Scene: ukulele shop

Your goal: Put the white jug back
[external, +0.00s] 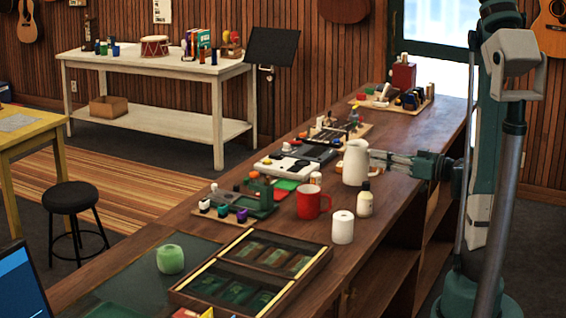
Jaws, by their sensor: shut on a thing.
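The white jug (355,163) is upright at the right side of the long wooden counter (390,193). My gripper (378,157) reaches in from the right and is shut on the jug at its right side. The fingertips are small and partly hidden by the jug, so the exact grip is hard to see. I cannot tell whether the jug's base touches the counter or is slightly above it.
Close in front of the jug stand a cream bottle (365,200), a red mug (312,203) and a white roll (343,227). A black and white device (297,160) lies to its left. A divided case (250,268) and a green jar (170,259) are nearer the camera.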

